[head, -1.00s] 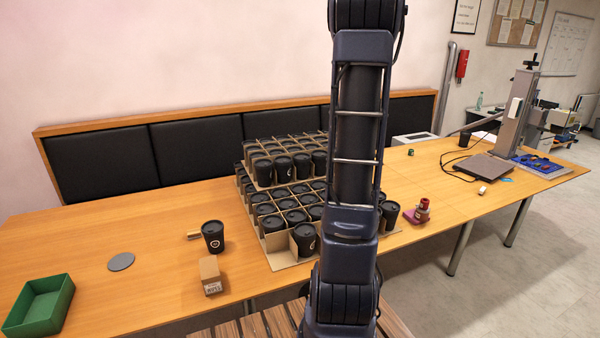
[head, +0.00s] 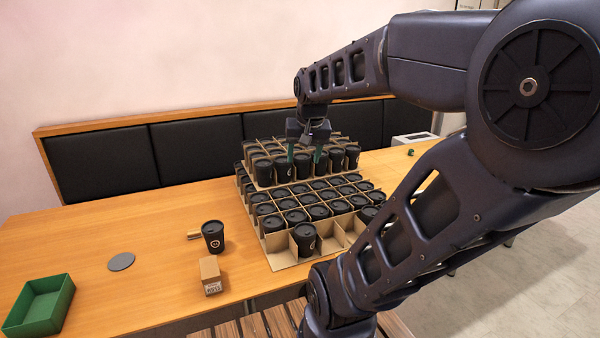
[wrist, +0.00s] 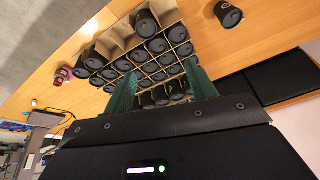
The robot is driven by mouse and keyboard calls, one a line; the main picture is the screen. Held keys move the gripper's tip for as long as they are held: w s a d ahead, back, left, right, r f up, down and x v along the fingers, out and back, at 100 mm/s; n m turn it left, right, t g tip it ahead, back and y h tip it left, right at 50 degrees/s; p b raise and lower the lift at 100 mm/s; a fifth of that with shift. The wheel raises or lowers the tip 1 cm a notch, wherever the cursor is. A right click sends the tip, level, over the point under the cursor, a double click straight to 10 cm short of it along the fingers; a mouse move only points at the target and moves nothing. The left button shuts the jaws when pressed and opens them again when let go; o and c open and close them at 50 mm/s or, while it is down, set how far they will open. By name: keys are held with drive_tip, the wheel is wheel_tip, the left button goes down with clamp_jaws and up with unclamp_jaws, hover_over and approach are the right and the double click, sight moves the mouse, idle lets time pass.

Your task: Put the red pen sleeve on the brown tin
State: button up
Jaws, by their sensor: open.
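My gripper (head: 304,154) is open, its green fingers apart and pointing down over the upper layer of black cups. In the wrist view my gripper (wrist: 161,88) shows nothing held between its fingers. A small red object (wrist: 62,73) on a pinkish base stands on the table beside the cup crate, left in the wrist view. It may be the red pen sleeve; it is too small to be sure. My arm hides that spot in the head view. I cannot pick out a brown tin for certain; a small brown box (head: 210,275) stands at the table's front edge.
A stepped cardboard crate (head: 287,262) of black cups fills the middle of the table. A single black cup (head: 213,237), a grey disc (head: 121,261) and a green tray (head: 40,306) stand to the left. The table between disc and crate is partly clear.

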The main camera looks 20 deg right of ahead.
drive_tip(key=s+a+f+n, duration=0.2)
drive_tip(key=s+a+n, duration=0.1)
drive_tip(key=s, duration=0.2)
drive_tip(key=shift+s+a+t, duration=0.3)
